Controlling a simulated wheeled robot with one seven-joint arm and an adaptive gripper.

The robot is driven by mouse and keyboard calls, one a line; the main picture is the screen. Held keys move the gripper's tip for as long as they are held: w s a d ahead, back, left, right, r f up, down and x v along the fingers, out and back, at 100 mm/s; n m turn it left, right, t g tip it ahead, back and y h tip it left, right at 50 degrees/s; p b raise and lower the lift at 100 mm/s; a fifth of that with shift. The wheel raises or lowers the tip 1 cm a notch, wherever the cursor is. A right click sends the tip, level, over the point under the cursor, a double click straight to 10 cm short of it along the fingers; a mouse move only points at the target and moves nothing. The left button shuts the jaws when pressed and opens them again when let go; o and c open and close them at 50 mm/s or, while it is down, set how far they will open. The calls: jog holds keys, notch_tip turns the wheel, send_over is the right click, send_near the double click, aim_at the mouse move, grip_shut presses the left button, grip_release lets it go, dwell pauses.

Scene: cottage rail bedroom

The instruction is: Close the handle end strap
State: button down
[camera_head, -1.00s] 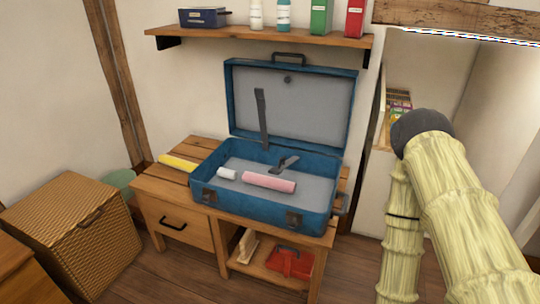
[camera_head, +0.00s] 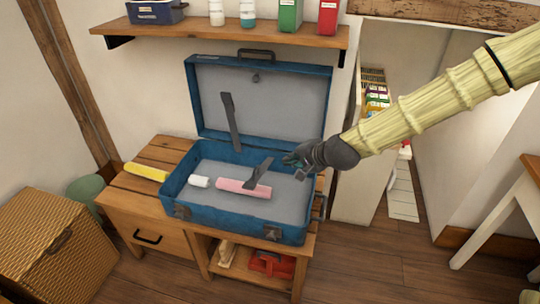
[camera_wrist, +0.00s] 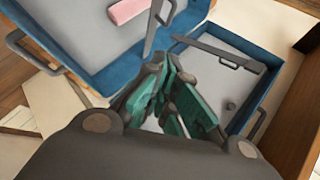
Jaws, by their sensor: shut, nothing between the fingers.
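The blue suitcase (camera_head: 245,232) stands open on a wooden bench, its lid (camera_head: 262,105) upright at the back. One dark grey strap (camera_head: 231,120) hangs on the lid's inner face. A second dark grey strap (camera_head: 260,172) rises from inside the base and slants across the pink roll (camera_head: 230,186). My gripper (camera_head: 290,160) is shut and empty above the base's right rear part, to the right of the second strap. The wrist view shows its teal-padded fingers (camera_wrist: 165,78) close to the straps; contact cannot be told. That view also shows both straps, near the roll (camera_wrist: 155,25) and along the lid (camera_wrist: 218,52).
A small white roll (camera_head: 199,182) lies in the base. A yellow roll (camera_head: 146,172) lies on the bench at left. A wall shelf (camera_head: 220,38) with bottles and boxes hangs above the lid. A wicker basket (camera_head: 55,240) stands at left.

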jog(key=s+a+x, duration=0.1)
jog(key=a+x, duration=0.1)
jog(key=x, duration=1)
jog(key=shift+a+f, duration=0.25)
jog(key=shift+a, duration=0.1)
jog(key=shift+s, duration=0.1)
